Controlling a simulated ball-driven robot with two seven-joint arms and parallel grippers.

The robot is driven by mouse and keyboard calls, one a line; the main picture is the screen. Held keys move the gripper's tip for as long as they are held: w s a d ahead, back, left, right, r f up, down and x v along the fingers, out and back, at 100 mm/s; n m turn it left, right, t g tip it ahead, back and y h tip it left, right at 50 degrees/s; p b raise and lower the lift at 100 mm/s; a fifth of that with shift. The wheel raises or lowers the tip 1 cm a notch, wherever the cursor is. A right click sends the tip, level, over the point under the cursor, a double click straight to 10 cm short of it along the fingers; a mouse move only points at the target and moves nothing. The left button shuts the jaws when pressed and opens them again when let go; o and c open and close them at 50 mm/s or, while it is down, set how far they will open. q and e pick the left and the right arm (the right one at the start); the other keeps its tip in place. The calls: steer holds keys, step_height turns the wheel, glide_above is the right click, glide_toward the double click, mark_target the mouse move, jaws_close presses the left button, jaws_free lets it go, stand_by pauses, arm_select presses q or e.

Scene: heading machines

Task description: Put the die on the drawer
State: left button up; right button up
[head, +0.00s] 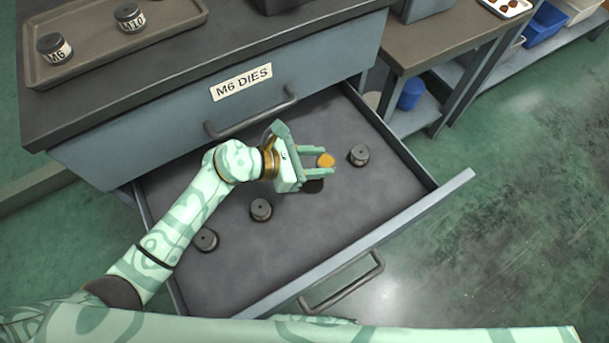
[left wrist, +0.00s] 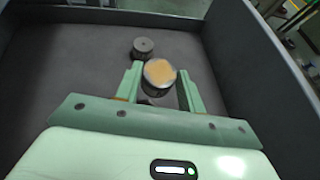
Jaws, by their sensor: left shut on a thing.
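My left gripper (head: 318,162) is shut on a die (head: 326,160) with an orange-tan top, held over the open drawer (head: 300,255). In the left wrist view the held die (left wrist: 158,76) sits between the two fingers, its side dark and its top pale orange. Three dark dies stand in the drawer: one (head: 359,155) right of the gripper, one (head: 261,209) below left of it, and one (head: 205,240) further left. A dark round patch shows under the gripper; I cannot tell whether it is a shadow. My right gripper is not in view.
The closed drawer front above bears the label "M6 DIES" (head: 241,83). A side table (head: 440,45) stands at right.

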arm_select(q)
steer(key=f, duration=0.1)
steer(key=a, duration=0.1)
steer(key=a+f+b, duration=0.1)
steer(key=shift+s+f, duration=0.25)
steer(key=shift+f, duration=0.05)
steer(key=f+b, duration=0.1)
steer(key=f, duration=0.1)
steer(key=f+b, duration=0.1)
steer(key=f, duration=0.1)
steer(key=shift+s+a+b, duration=0.2)
steer(key=shift+a+b, duration=0.1)
steer(key=shift+w, duration=0.1)
steer(key=shift+r, duration=0.15)
steer(key=o, duration=1.2)
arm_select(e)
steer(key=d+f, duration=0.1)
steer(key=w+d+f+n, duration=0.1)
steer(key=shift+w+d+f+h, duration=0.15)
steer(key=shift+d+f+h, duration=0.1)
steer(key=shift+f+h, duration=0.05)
